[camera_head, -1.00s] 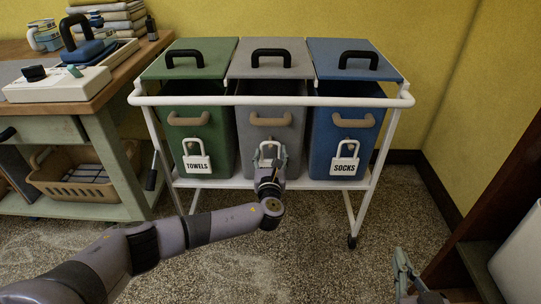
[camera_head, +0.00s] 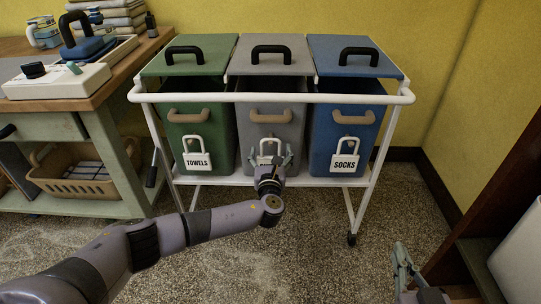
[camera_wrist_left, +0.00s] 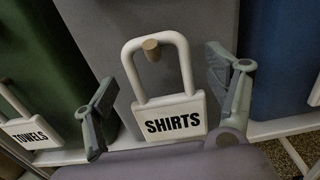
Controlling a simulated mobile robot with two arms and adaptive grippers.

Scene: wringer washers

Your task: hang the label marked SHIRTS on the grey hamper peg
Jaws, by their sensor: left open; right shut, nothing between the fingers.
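The white label marked SHIRTS (camera_wrist_left: 172,118) is in front of the grey hamper (camera_head: 271,125), with its loop around the wooden peg (camera_wrist_left: 151,50). The peg's end shows inside the loop, just under its top bar. The label also shows in the head view (camera_head: 268,148), its lower part hidden by my gripper. My left gripper (camera_head: 270,160) is open, one finger on each side of the label, with gaps showing between fingers and label in the left wrist view. My right gripper (camera_head: 402,266) is shut and empty at the lower right, far from the hampers.
A TOWELS label (camera_head: 197,158) hangs on the green hamper and a SOCKS label (camera_head: 345,158) on the blue one. The white cart rail (camera_head: 270,99) runs across above my left gripper. A side table (camera_head: 110,100) stands left. The floor in front is clear.

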